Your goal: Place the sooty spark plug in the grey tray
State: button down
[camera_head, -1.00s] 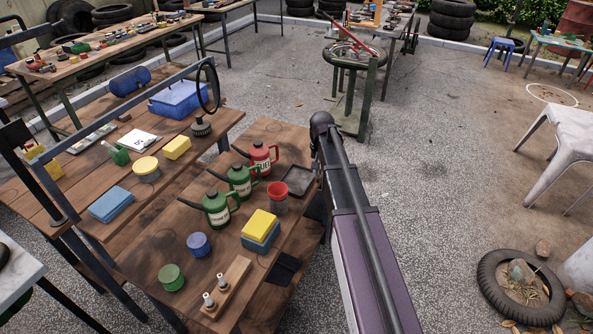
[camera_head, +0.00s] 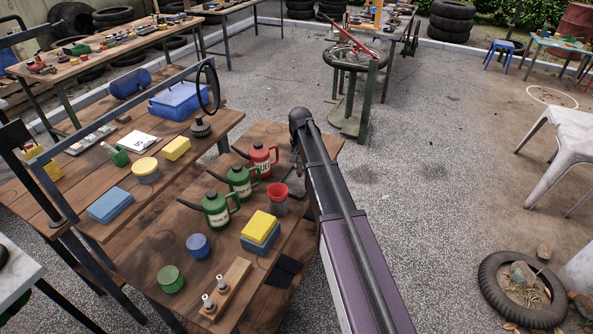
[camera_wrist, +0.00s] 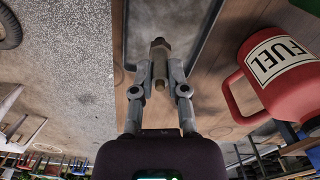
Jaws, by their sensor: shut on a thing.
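My gripper (camera_wrist: 159,82) is shut on a spark plug (camera_wrist: 159,64) in the wrist view. In the head view the grey tray (camera_head: 296,186) is partly covered by my arm, and my gripper and the held plug are hidden there. Two pale spark plugs (camera_head: 208,302) stand in a wooden block at the bench's near end.
A red fuel can (camera_head: 262,160) stands close left of the tray, and looms at the right in the wrist view (camera_wrist: 285,65). Two green cans (camera_head: 217,209), a red-topped cup (camera_head: 277,199) and yellow and blue sponges (camera_head: 259,227) stand nearby. Open ground lies right of the bench.

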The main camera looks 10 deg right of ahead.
jog(key=shift+w+a, duration=0.3)
jog(key=shift+w, duration=0.1)
notch_tip(320, 180, down, 4)
jog(key=b, duration=0.3)
jog(key=shift+r+b, duration=0.15)
jog(key=shift+b, duration=0.2)
jog(key=c, duration=0.6)
grip_release()
jog(key=shift+c, duration=0.2)
notch_tip(320, 180, up, 12)
jog(key=p, duration=1.2)
jog(key=shift+s, duration=0.1)
jog(key=s+n, duration=0.4)
jog(key=s, duration=2.5)
jog(key=shift+s+a, duration=0.2)
